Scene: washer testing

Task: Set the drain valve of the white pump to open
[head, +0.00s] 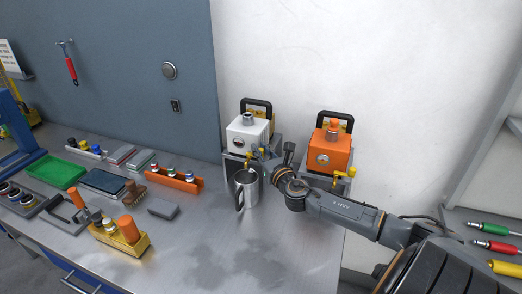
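The white pump (240,132) with a black handle stands at the back of the bench, against the pale wall. Small yellow parts show low on its front, just above a metal mug (247,192); they look like its drain valve, but its setting is too small to read. My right gripper (264,158) reaches in from the right, its fingertips close to the pump's lower front. I cannot tell whether it touches the valve or whether its fingers are open or shut. My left gripper is not in view.
An orange pump (343,146) stands to the right, behind my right arm. An orange rack (174,181) of small bottles, a green tray (56,172), a grey block (163,208) and a yellow holder (131,246) occupy the left. The bench's front middle is clear apart from dark stains.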

